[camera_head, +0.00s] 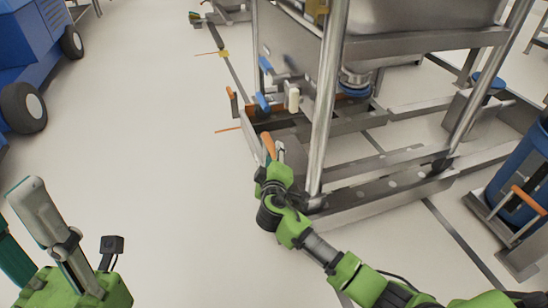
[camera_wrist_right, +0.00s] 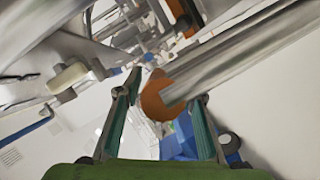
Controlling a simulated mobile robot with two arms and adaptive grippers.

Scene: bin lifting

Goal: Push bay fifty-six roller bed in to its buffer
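A low steel roller bed (camera_head: 375,193) lies on the floor at the foot of a steel bin stand (camera_head: 329,95). No bay number is readable. My right gripper (camera_head: 272,158) is at the bed's near left corner, by an upright orange-tipped handle (camera_head: 268,144). In the right wrist view, the gripper (camera_wrist_right: 168,100) has its two teal fingers spread. A steel bar with an orange end (camera_wrist_right: 156,96) shows between and above them; contact cannot be told. My left gripper (camera_head: 50,240) is partly in view at the lower left, cut off by the edge; its opening is unclear.
A blue wheeled machine (camera_head: 30,50) stands at the upper left. A blue drum (camera_head: 522,175) stands on a low steel frame at the right. Blue and white levers (camera_head: 292,98) stick out from the stand's left side.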

